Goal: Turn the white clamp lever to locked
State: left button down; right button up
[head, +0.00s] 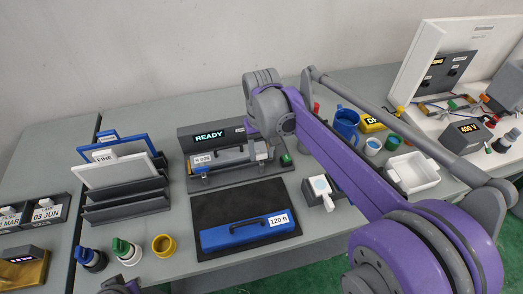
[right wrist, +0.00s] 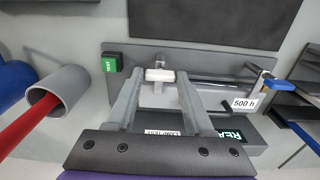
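The clamp fixture (head: 205,139) with a lit READY display stands at the back of the bench. It carries a grey part labelled 500 h, which shows in the right wrist view (right wrist: 245,103). The white clamp lever (right wrist: 159,75) is a short white bar on a metal post in the right wrist view. In the head view my right arm partly covers that end of the fixture. My right gripper (right wrist: 160,84) is open, its two fingers on either side of the lever with gaps visible. Only a bit of my left arm shows at the bottom edge.
A green TEST button (right wrist: 110,64) is beside the lever. A blue case (head: 240,234) lies on a black mat (head: 205,205) in front. A file rack (head: 125,205) stands left.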

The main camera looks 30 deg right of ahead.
aim_at(262, 155)
jog(key=o, duration=0.3)
notch_tip(262, 155, up, 11)
jog(key=shift+f+p, duration=0.1)
jog(key=shift+p, duration=0.25)
dwell(0.6)
